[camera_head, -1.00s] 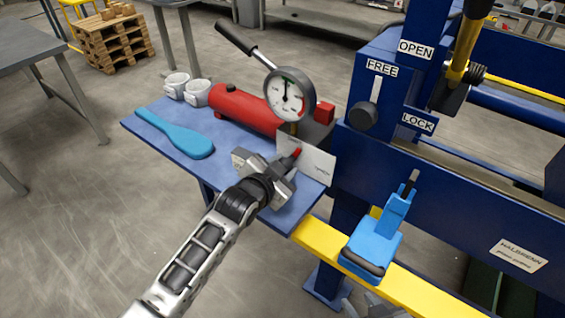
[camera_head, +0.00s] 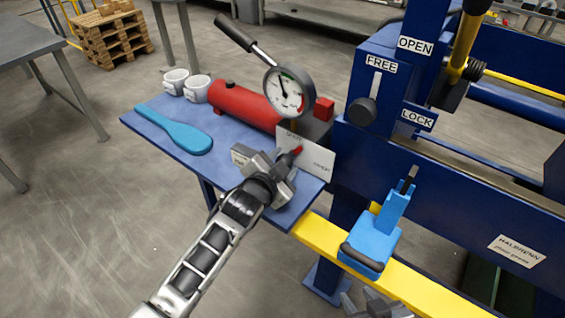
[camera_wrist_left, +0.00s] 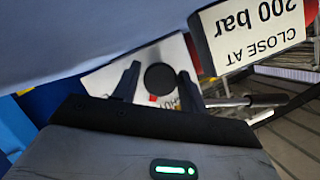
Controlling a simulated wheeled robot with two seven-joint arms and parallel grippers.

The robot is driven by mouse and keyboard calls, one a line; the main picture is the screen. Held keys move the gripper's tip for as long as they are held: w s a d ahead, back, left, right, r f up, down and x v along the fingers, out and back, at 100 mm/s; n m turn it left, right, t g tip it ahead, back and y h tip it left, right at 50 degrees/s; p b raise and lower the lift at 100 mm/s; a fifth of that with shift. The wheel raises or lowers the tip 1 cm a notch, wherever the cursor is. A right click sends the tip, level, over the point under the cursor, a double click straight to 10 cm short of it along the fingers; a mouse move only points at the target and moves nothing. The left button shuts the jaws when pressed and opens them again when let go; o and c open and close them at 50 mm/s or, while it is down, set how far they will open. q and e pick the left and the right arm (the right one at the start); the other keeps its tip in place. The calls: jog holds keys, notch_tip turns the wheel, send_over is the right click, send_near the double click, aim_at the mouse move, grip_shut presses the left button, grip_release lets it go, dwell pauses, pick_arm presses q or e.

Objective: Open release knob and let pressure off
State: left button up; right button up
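The release knob shows in the left wrist view as a dark round end (camera_wrist_left: 160,78) in front of a white card. In the head view a red-tipped pointer (camera_head: 297,150) sticks out by the white card (camera_head: 308,155). My left gripper (camera_head: 285,165) reaches over the blue shelf to the knob. Its two dark fingers (camera_wrist_left: 158,85) stand apart on either side of the knob, with a gap visible at the left one. The pressure gauge (camera_head: 289,92) sits above, its needle pointing up, slightly left. My right gripper (camera_head: 378,302) is partly in view at the bottom edge; its fingers are unclear.
A lever marked FREE and LOCK (camera_head: 363,110) is on the press. A blue clamp-like part (camera_head: 370,242) rests by the yellow rail (camera_head: 420,290).

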pick_arm(q)
jog(key=shift+s, duration=0.1)
jog(key=shift+s+a+r, duration=0.1)
jog(key=shift+s+a, duration=0.05)
jog(key=shift+s, duration=0.15)
jog(key=v, duration=1.5)
jog(key=shift+a+r, duration=0.1)
